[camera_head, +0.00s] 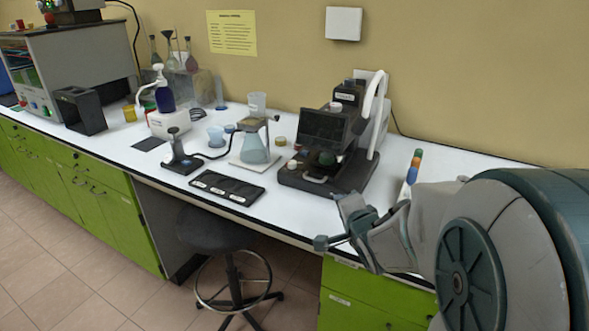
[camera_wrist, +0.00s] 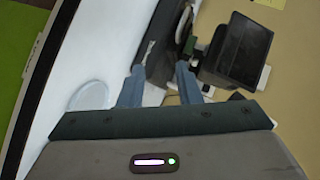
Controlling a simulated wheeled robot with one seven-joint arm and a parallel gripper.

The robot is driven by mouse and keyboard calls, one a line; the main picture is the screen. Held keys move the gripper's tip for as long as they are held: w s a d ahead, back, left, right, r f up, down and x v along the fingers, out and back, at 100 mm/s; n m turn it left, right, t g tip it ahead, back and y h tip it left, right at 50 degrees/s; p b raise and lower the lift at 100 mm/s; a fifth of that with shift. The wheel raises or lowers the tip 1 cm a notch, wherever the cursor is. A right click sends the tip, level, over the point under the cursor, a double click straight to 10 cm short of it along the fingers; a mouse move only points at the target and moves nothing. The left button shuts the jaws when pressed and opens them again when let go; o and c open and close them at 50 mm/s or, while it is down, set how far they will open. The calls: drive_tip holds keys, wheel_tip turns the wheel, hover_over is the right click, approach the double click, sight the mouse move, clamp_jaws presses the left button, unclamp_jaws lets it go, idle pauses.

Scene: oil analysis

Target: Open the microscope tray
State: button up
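The microscope (camera_head: 352,172) is a dark device with a black screen and a white curved part, standing on the white bench right of centre. Its tray cannot be made out for certain in either view.
A black slide tray (camera_head: 257,196) lies at the bench's front edge, left of the microscope. A flask (camera_head: 254,150) on a white plate stands behind it. A pen-like multicoloured tool (camera_head: 413,166) stands to the right. A round stool (camera_head: 212,231) is below the bench.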

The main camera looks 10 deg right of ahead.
sight(313, 180)
drive_tip(key=shift+w+a+f+m+t+y+b, duration=0.2)
drive_tip(key=shift+w+m+t+y+b, duration=0.15)
drive_tip(key=shift+m, duration=0.2)
drive_tip(key=shift+w+a+f+m+t+y+b, duration=0.15)
drive_tip(key=shift+w+f+m+t+y, duration=0.15)
drive_tip(key=shift+m+y, duration=0.2)
drive_tip(key=shift+w+a+r+m+t+y, duration=0.15)
drive_tip(key=shift+a+r+m+t+y, duration=0.15)
drive_tip(key=shift+m+t+y, duration=0.2)
drive_tip(key=shift+p+x, duration=0.7)
drive_tip(key=shift+x, duration=0.15)
drive_tip(key=x, duration=1.2)
drive_tip(key=shift+d, duration=0.1)
clamp_jaws()
